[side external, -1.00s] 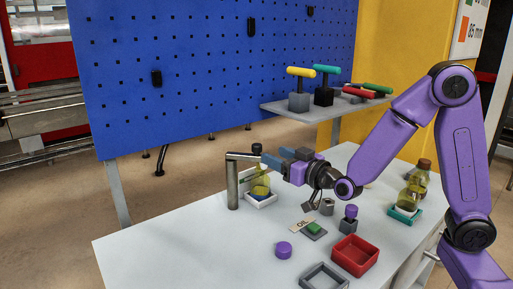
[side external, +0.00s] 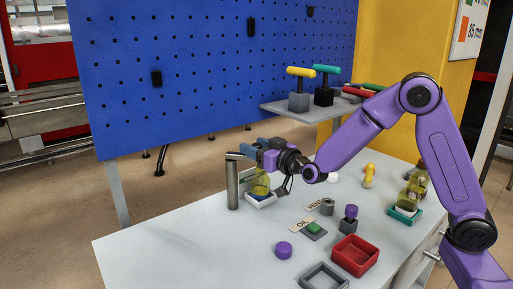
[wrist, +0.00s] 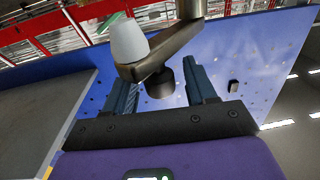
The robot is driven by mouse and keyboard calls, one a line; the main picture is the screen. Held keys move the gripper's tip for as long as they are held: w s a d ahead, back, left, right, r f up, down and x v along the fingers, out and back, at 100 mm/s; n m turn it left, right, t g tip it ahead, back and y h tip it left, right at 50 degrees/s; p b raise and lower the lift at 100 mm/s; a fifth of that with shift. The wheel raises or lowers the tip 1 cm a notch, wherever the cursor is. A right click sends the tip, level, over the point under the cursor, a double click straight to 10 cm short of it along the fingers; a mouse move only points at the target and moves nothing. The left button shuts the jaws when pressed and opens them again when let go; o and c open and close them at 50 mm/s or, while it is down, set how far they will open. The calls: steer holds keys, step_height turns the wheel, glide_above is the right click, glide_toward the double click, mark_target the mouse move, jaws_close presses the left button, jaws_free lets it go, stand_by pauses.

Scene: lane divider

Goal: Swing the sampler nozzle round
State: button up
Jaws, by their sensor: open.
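The sampler is a grey metal post (side external: 232,185) with a nozzle arm at its top, mostly behind my gripper in the side view. In the wrist view, the nozzle arm (wrist: 172,45) runs from the post (wrist: 190,8) to a pale nozzle tip (wrist: 128,42). A dark knob (wrist: 160,82) on the arm sits between my fingers. My gripper (side external: 252,149) is open at the nozzle arm. In the wrist view, my gripper (wrist: 160,90) shows gaps on both sides of the knob. A yellow flask (side external: 260,184) stands below in a white tray (side external: 262,204).
Flasks stand in a teal tray (side external: 405,217) at right. A shelf (side external: 315,113) with T-handles is behind. The table's left front is clear.

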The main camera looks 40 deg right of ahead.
jaws_close()
steer(key=shift+w+d+y, duration=0.1)
steer(key=shift+d+y, duration=0.05)
steer(key=shift+y, duration=0.15)
steer(key=shift+w+d+n+g+y, duration=0.35)
steer(key=shift+w+n+g+y, duration=0.35)
steer(key=shift+n+y, duration=0.8)
steer(key=shift+w+d+n+g+y, duration=0.4)
steer(key=shift+w+n+g+y, duration=0.4)
steer(key=shift+y, duration=1.1)
steer(key=shift+w+d+n+g+y, duration=0.45)
steer(key=shift+n+g+y, duration=0.35)
steer(key=shift+n+y, duration=0.8)
steer(key=shift+w+a, duration=0.1)
jaws_free()
